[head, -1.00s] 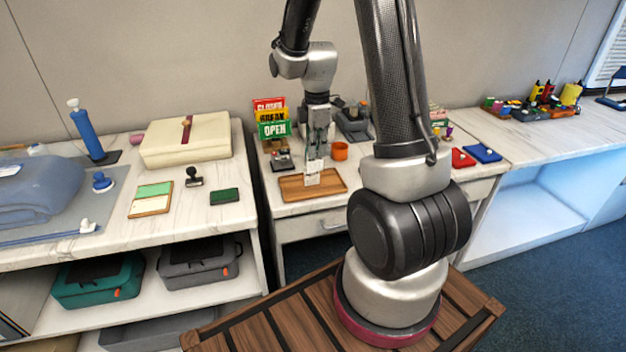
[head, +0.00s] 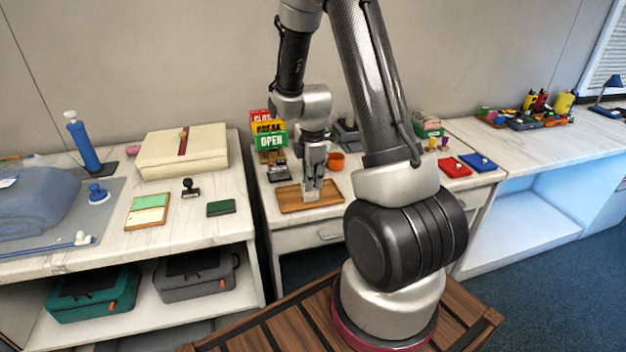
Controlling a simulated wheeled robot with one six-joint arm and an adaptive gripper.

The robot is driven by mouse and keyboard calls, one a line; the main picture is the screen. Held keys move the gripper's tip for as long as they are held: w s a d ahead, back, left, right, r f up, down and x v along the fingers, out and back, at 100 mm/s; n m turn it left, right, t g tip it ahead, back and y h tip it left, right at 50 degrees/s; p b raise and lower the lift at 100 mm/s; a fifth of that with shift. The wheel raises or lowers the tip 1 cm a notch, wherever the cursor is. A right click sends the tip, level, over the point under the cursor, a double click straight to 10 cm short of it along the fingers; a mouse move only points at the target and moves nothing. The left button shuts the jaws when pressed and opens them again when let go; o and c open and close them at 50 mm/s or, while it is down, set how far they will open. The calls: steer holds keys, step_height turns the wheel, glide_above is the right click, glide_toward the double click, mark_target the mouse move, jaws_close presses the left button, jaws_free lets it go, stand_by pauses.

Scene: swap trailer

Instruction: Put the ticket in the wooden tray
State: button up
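The wooden tray (head: 291,203) lies on the middle counter near its front edge. My gripper (head: 312,193) points down over the right half of the tray, with its fingertips close to the tray floor. The white ticket (head: 310,197) shows as a small pale patch between and below the fingertips, mostly hidden by them. The gripper appears shut on it. I cannot tell whether the ticket touches the tray floor.
An orange cup (head: 336,161) stands just behind the tray on the right. A sign stack (head: 268,135) and a dark stamp-like device (head: 279,171) stand behind left. Red (head: 454,167) and blue (head: 478,161) pads lie to the right. A gap separates the left counter.

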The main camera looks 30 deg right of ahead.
steer(key=shift+o, duration=0.4)
step_height(320, 180, up, 12)
steer(key=s+a+r+m+t, duration=0.2)
steer(key=s+r+m, duration=0.5)
steer(key=s, duration=0.4)
steer(key=s+a+r+m+t, duration=0.2)
steer(key=s+a+r+m, duration=0.1)
steer(key=s+r+m, duration=0.4)
steer(key=s+r, duration=0.1)
steer(key=s, duration=0.2)
steer(key=shift+s+r+m, duration=0.25)
steer(key=shift+s+m, duration=0.1)
steer(key=shift+m, duration=0.05)
